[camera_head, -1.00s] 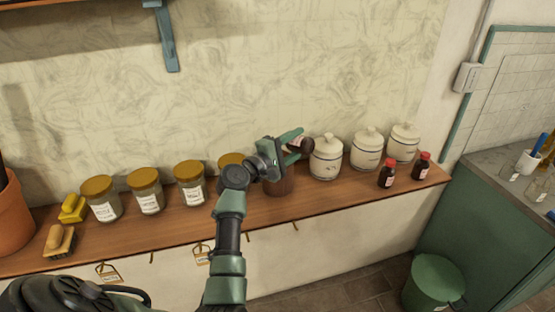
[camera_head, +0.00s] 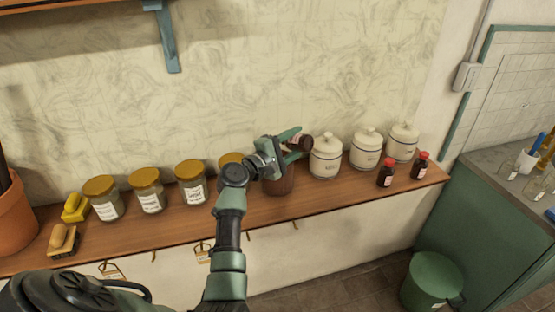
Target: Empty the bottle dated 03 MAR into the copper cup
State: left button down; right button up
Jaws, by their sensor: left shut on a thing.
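My left gripper (camera_head: 290,142) is shut on a small dark bottle (camera_head: 302,143), which lies tipped over, close to level. Its label is too small to read, and the fingers hide part of it. A reddish-brown cup (camera_head: 281,186), which looks like the copper cup, stands on the shelf just below the gripper. The gripper and wrist cover its rim, so I cannot tell whether anything flows into it. Two dark bottles with red caps, one (camera_head: 386,173) and another (camera_head: 420,165), stand upright at the right; their dates are unreadable. My right gripper is not in view.
White lidded canisters (camera_head: 326,158) stand right of the cup on the wooden shelf (camera_head: 150,237). Glass jars with yellow lids (camera_head: 148,190) stand to the left, one partly behind my wrist. Brushes (camera_head: 63,240) and a terracotta pot (camera_head: 12,220) are at the far left.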

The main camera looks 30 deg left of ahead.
pick_arm(q)
jog(key=shift+d+f+m+b, duration=0.1)
jog(key=shift+f+m+b, duration=0.5)
jog(key=shift+b, duration=0.45)
jog(key=shift+s+d+f+m+b, duration=0.1)
jog(key=shift+f+m+b, duration=0.05)
jog(key=shift+m+b, duration=0.55)
jog(key=shift+d+f+m+b, duration=0.1)
jog(key=shift+m+b, duration=0.6)
jog(key=d+m+b, duration=0.1)
jog(key=m+b, duration=0.2)
jog(key=m, duration=0.3)
jog(key=f+m+b, duration=0.1)
jog(key=m+b, duration=0.3)
jog(key=m, duration=0.2)
jog(key=d+m+b, duration=0.1)
jog(key=m+b, duration=0.3)
jog(key=m, duration=0.2)
jog(key=shift+s+d+f+m, duration=0.15)
jog(key=shift+s+d+m, duration=0.1)
jog(key=shift+d+m, duration=0.05)
dwell(0.9)
